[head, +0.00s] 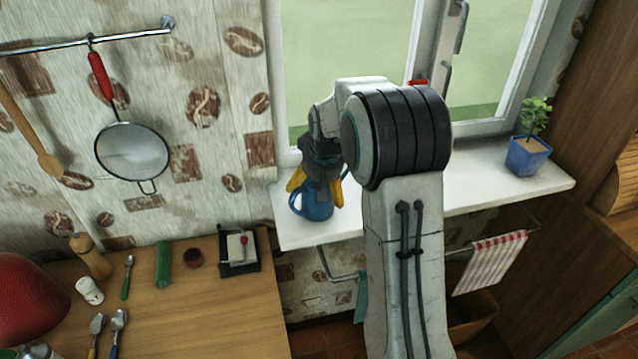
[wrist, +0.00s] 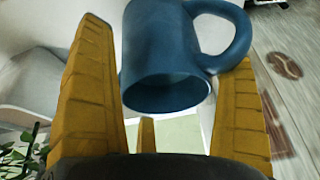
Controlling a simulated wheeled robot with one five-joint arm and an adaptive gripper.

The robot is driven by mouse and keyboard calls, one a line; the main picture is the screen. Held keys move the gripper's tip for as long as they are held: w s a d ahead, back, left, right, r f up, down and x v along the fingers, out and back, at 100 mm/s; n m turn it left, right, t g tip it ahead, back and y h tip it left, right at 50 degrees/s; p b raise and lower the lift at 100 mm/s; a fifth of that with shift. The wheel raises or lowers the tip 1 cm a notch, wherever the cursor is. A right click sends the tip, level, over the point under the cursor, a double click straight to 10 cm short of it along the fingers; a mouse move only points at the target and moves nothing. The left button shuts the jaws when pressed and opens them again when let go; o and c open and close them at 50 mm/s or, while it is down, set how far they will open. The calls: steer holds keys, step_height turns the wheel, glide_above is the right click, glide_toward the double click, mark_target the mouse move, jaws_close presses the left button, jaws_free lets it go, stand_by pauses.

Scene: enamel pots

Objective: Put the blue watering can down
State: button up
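The blue watering can (head: 316,205) is at the left end of the white windowsill in the head view. It looks upright, with its handle to the left. Its underside appears at the sill, but I cannot be sure of contact. In the wrist view the can (wrist: 165,60) shows its open rim and looped handle, and its base is cut off by the top edge. My gripper (head: 317,186) is above and around it, with yellow fingers spread on both sides. The wrist view shows a narrow gap beside the left finger; the handle covers part of the right one.
The white windowsill (head: 470,205) is clear to the right, up to a blue potted plant (head: 528,150). A wooden counter (head: 215,315) with utensils stands lower left. A striped towel (head: 488,262) hangs below the sill. The window frame (head: 428,60) is close behind my arm.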

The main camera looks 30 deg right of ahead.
steer(key=b+v, duration=0.4)
steer(key=v, duration=0.7)
steer(key=s+a+f, duration=0.3)
steer(key=s, duration=0.5)
steer(key=s+a+f+n, duration=0.1)
steer(key=s+a+f, duration=0.2)
steer(key=s, duration=0.6)
steer(key=s+a+f+n+y, duration=0.1)
steer(key=s+a, duration=0.3)
steer(key=s, duration=0.5)
steer(key=shift+f+g, duration=0.4)
steer(key=shift+f, duration=0.5)
steer(key=shift+s+a+r, duration=0.1)
steer(key=shift+a, duration=0.05)
